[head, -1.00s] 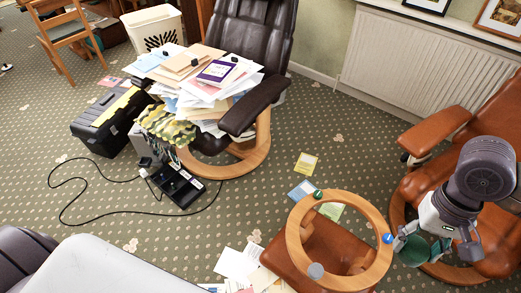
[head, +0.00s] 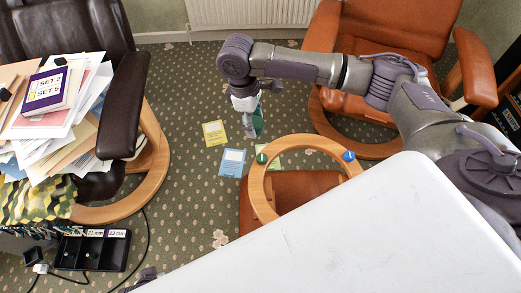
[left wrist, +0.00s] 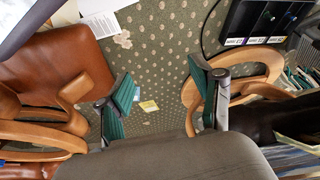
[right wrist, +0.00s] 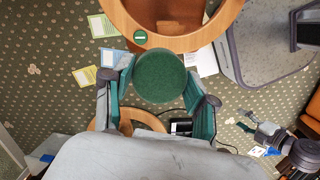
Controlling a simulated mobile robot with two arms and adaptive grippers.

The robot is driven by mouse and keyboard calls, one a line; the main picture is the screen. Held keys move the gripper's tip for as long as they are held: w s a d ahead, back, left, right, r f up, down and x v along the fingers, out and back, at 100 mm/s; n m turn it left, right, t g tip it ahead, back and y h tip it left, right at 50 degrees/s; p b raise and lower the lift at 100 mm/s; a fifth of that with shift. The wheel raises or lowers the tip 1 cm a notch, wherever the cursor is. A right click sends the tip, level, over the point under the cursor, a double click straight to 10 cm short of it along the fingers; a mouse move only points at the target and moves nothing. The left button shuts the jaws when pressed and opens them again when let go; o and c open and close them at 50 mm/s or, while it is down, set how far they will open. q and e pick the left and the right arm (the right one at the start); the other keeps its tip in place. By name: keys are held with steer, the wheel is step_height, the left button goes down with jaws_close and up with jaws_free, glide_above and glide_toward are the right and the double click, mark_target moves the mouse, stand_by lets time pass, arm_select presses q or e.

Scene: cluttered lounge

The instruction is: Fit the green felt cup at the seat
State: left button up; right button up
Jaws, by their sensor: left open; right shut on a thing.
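The green felt cup (right wrist: 160,76) shows as a round green disc between my right gripper's fingers (right wrist: 158,92) in the right wrist view. My right gripper (head: 247,108) is shut on it, and the cup's green edge (head: 258,122) shows in the head view. It is held beyond the wooden ring (head: 258,190) of the upturned footstool, apart from it. The ring bears a green marker (head: 261,158) with a white bar, also in the right wrist view (right wrist: 140,37), and a blue marker (head: 348,155). My left gripper (left wrist: 160,92) is open and empty above the carpet.
Yellow (head: 214,133) and blue (head: 232,162) cards lie on the carpet by the footstool. A brown leather armchair (head: 385,45) stands behind, a dark chair (head: 128,100) heaped with papers at left. A black tray (head: 92,250) and cable lie at lower left.

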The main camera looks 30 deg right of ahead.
arm_select(q)
step_height(320, 180, up, 14)
steer(key=w+t+b, duration=0.1)
steer(key=t+b, duration=0.1)
steer(key=b, duration=0.4)
arm_select(e)
steer(key=w+d+f+n, duration=0.1)
steer(key=d+f+n, duration=0.1)
steer(key=f, duration=0.6)
steer(key=w+d+f+n, duration=0.2)
steer(key=f+n, duration=0.2)
steer(key=f, duration=0.4)
steer(key=shift+t, duration=0.4)
arm_select(q)
steer(key=shift+s, duration=0.1)
